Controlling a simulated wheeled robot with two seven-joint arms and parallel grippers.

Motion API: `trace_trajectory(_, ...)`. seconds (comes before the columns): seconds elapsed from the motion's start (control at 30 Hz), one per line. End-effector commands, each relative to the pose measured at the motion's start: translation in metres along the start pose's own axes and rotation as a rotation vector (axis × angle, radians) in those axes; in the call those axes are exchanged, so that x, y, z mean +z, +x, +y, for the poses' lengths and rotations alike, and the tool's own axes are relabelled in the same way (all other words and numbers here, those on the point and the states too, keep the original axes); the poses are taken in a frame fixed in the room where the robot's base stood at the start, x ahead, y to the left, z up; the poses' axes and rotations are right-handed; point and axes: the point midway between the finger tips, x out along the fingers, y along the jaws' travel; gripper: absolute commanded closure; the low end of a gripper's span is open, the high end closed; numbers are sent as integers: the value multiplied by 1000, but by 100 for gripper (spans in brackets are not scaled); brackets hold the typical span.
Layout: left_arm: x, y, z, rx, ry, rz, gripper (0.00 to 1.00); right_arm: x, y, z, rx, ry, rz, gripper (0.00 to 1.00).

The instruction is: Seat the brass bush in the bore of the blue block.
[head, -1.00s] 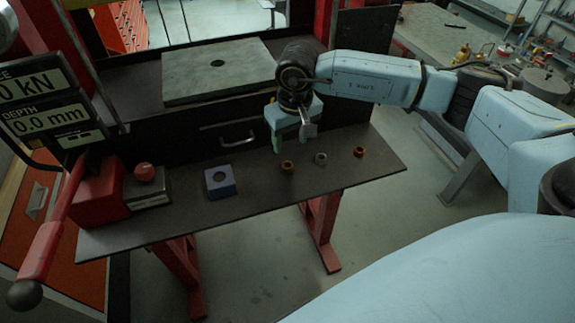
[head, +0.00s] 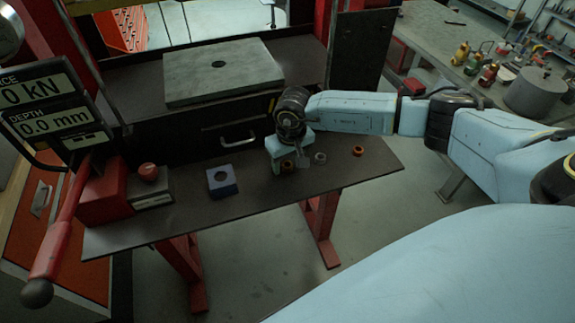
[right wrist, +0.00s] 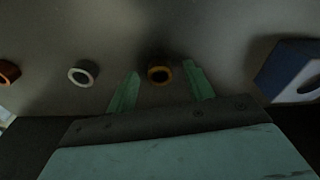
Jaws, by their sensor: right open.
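The brass bush (head: 287,165) is a small yellowish ring lying on the dark bench. In the right wrist view the brass bush (right wrist: 160,71) shows between my two green fingertips, with a gap on each side. My right gripper (head: 288,168) is open and empty, low over the bush and partly hiding it; how far above the bench its tips are, I cannot tell. The blue block (head: 223,190), with a round bore in its top, stands on the bench to the left; it also shows at the right of the wrist view (right wrist: 283,70). My left gripper is out of view.
A grey ring (head: 320,158) and a copper-coloured ring (head: 358,151) lie to the right of the bush. A red press base with a red lever (head: 57,230) stands at the left. A grey plate (head: 215,85) lies behind. Bench between block and bush is clear.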

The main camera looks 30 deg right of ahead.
Motion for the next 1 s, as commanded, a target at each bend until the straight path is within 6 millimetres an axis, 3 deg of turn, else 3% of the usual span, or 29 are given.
trace_trajectory(0.03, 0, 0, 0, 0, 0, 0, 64, 0, 0, 0, 0, 0, 0, 52)
trace_trajectory(0.4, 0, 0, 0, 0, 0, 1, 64, 0, -1, 0, 0, 1, 0, 97)
trace_trajectory(0.67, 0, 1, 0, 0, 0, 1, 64, -1, -5, 0, -1, 0, 2, 97)
trace_trajectory(0.77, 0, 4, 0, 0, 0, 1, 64, -3, -17, 1, -1, 0, 4, 97)
trace_trajectory(1.0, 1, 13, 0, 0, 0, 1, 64, -10, -66, 0, -1, 0, 6, 97)
